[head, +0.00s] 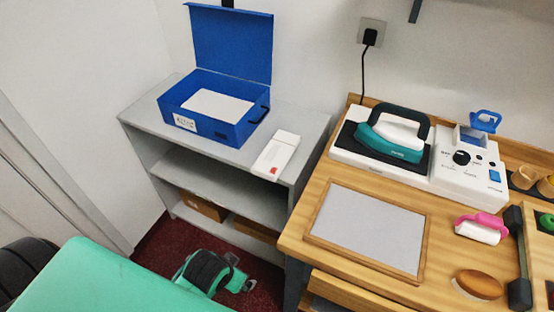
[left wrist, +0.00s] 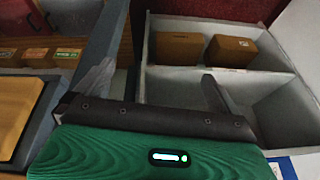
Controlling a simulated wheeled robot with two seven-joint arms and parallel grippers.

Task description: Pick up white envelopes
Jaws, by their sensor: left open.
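An open blue box (head: 213,128) stands on top of the grey shelf unit, its lid raised against the wall. A flat white sheet or stack (head: 217,105) lies inside it; it may be the white envelopes, but I cannot make out single ones. My left gripper (head: 241,272) is low beside the shelf unit, above the dark red floor, well below the box. In the left wrist view its two fingers (left wrist: 156,75) are apart with nothing between them, facing the shelf compartments. My right gripper is not in view.
A white carton with a red mark (head: 277,155) lies at the right end of the shelf top (head: 235,148). Brown boxes (head: 204,205) sit in the lower shelf. The wooden counter (head: 300,235) carries a teal iron (head: 395,140), a grey-topped board (head: 367,225) and a brush (head: 479,284).

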